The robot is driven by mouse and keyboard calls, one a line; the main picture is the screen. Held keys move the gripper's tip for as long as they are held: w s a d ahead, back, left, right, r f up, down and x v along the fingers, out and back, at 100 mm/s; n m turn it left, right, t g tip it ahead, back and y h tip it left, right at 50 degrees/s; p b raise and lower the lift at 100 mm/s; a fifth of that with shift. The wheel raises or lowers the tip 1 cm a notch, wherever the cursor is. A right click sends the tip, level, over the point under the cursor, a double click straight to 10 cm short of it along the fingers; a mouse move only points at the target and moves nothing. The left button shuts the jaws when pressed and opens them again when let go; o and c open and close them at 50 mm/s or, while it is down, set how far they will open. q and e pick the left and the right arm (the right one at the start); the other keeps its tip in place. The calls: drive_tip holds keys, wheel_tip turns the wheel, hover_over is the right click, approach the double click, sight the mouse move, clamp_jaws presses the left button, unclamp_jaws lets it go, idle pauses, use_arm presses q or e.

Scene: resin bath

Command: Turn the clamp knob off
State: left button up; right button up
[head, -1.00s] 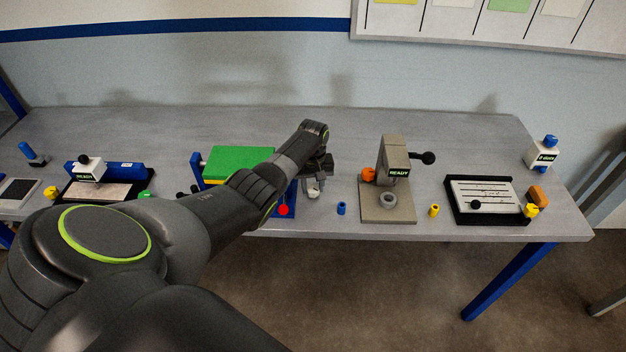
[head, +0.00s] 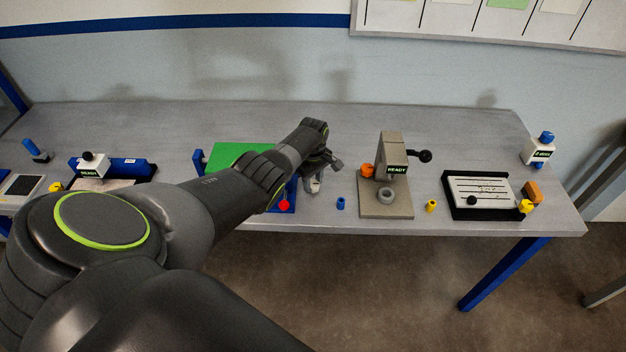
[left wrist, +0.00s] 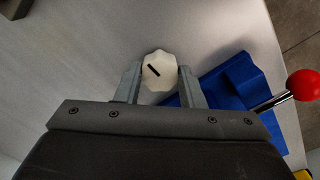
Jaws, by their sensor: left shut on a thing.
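The clamp knob (left wrist: 158,71) is an off-white, many-sided knob with a black line across its face, slanting in the left wrist view. It stands beside a blue fixture (left wrist: 234,82) with a red-balled lever. My left gripper (left wrist: 160,76) is shut on the knob, one finger on each side. In the head view the knob (head: 314,186) shows pale just below my left gripper (head: 323,168), partly hidden by it. My right gripper is not in view.
The red lever ball (left wrist: 303,85) is right of the gripper. Right of the knob are a small blue cylinder (head: 341,203), a grey press (head: 392,150) and a black-framed tray (head: 449,205). The table behind is clear.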

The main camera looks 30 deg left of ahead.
sight(313, 183)
use_arm(q)
drive_tip(key=shift+r, duration=0.1)
idle(0.3)
drive_tip(key=o, duration=1)
drive_tip(key=shift+r+p, duration=0.35)
drive_tip(key=shift+r, duration=0.2)
wheel_tip(313, 183, up, 5)
drive_tip(key=shift+f+p, duration=0.1)
drive_tip(key=shift+p, duration=0.55)
wheel_tip(313, 183, up, 11)
drive_tip(key=b, duration=0.1)
drive_tip(key=shift+r, duration=0.2)
